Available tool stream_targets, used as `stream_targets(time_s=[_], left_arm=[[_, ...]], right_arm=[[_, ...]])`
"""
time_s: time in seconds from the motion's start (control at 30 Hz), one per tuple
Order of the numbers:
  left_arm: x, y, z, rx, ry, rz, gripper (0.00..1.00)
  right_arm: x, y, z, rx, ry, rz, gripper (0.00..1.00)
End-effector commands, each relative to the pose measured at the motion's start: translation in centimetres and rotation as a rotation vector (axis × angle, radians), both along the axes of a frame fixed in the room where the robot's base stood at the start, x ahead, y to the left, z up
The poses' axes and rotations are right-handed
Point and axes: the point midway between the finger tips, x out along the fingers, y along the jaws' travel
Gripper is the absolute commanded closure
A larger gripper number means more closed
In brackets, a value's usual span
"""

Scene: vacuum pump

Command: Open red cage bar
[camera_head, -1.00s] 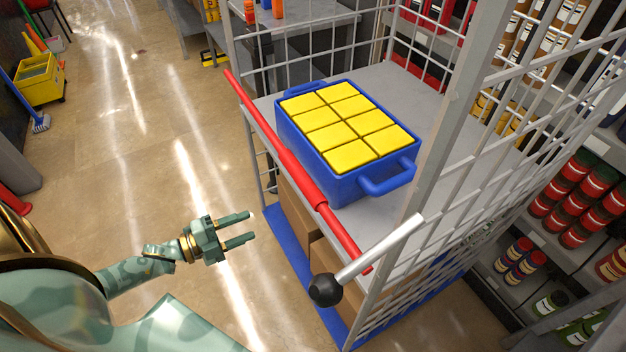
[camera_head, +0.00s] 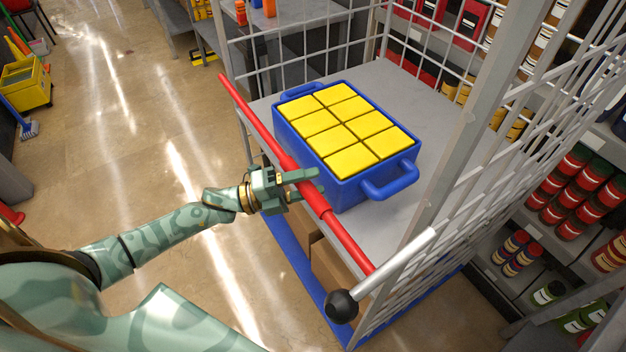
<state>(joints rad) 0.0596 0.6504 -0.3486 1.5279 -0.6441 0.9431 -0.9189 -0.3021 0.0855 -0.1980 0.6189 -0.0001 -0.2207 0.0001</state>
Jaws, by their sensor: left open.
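The red cage bar (camera_head: 345,238) runs slanting across the open front of the wire cage cart, from upper left to lower right. Its lower right end meets a silver lever (camera_head: 400,260) with a black ball knob (camera_head: 341,306). My left gripper (camera_head: 318,182) is open at the middle of the bar. Its fingers point right and overlap the bar in the picture; I cannot tell whether they touch it. Part of the bar is hidden behind the fingers. My right gripper is not in view.
A blue crate (camera_head: 374,190) with yellow blocks stands on the cart's grey shelf (camera_head: 425,125) just behind the bar. Wire mesh walls (camera_head: 470,215) close the cart's right and back. Shelves with jars stand at the right.

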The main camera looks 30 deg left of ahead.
Motion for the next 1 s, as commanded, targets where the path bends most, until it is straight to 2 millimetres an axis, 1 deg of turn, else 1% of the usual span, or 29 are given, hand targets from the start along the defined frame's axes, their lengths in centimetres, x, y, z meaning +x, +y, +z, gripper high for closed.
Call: stream_targets(time_s=[0.13, 0.4, 0.43, 0.47, 0.5, 0.6, 0.73, 0.83, 0.93, 1.0], left_arm=[[0.6, -0.8, 0.2, 0.000, 0.001, -0.001, 0.50], [0.7, -0.9, 0.2, 0.000, 0.001, 0.000, 0.50], [0.7, -0.9, 0.2, 0.000, 0.001, 0.000, 0.55], [0.7, -0.9, 0.2, 0.000, 0.001, 0.000, 0.64], [0.7, -0.9, 0.2, 0.000, 0.001, 0.000, 0.75], [0.7, -0.9, 0.2, 0.000, 0.001, 0.000, 1.00], [0.7, -0.9, 0.3, -0.001, 0.002, 0.001, 1.00], [0.6, -1.0, 1.0, -0.010, 0.006, 0.001, 1.00], [0.6, -1.1, 2.6, -0.030, 0.014, 0.000, 1.00], [0.5, -1.1, 4.2, -0.053, 0.026, 0.000, 1.00]], right_arm=[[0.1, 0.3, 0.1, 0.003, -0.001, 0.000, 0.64], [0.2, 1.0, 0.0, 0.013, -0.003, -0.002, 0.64], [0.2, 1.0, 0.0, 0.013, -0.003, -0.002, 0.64], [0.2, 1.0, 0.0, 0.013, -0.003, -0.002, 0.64], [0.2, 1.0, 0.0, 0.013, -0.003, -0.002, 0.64], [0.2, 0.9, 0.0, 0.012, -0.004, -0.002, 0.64], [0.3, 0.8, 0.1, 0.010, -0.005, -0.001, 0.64], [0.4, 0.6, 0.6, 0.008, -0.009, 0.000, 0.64], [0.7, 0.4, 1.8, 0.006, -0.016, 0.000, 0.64], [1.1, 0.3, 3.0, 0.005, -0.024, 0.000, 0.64]])
